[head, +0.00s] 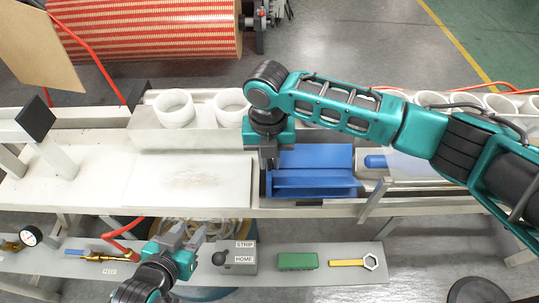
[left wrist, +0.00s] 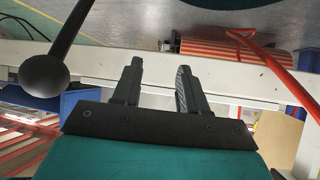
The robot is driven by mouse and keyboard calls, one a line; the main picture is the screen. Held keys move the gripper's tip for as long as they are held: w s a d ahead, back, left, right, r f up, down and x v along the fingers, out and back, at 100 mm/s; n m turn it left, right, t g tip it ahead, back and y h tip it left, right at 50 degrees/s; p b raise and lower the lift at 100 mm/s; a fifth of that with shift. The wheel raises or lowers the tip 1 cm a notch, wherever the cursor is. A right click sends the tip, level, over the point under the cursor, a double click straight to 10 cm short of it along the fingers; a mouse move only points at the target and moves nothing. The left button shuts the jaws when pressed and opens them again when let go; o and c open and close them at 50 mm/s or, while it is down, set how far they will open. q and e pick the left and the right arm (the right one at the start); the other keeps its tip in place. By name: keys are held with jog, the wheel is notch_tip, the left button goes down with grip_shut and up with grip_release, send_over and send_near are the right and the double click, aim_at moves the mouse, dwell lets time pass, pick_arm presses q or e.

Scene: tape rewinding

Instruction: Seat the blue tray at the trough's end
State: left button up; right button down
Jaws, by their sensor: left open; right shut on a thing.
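The blue tray (head: 318,184) lies at the near side of the bench, at the left end of the metal trough (head: 372,200). Its left end is under my right gripper (head: 268,162), which is shut on the tray's left edge; the fingertips are partly hidden. I cannot tell whether the tray is fully down in the trough. My left gripper (head: 183,236) is open and empty below the bench front, left of the control box. The left wrist view also shows its two fingers (left wrist: 157,90) apart with nothing between them.
White rolls (head: 174,108) stand along the back. A pale plate (head: 190,180) lies left of the tray.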

jog(key=shift+f, duration=0.9)
dwell(2.5)
jog(key=c, duration=1)
grip_release()
notch_tip(320, 180, up, 13)
jog(key=shift+a, duration=0.1)
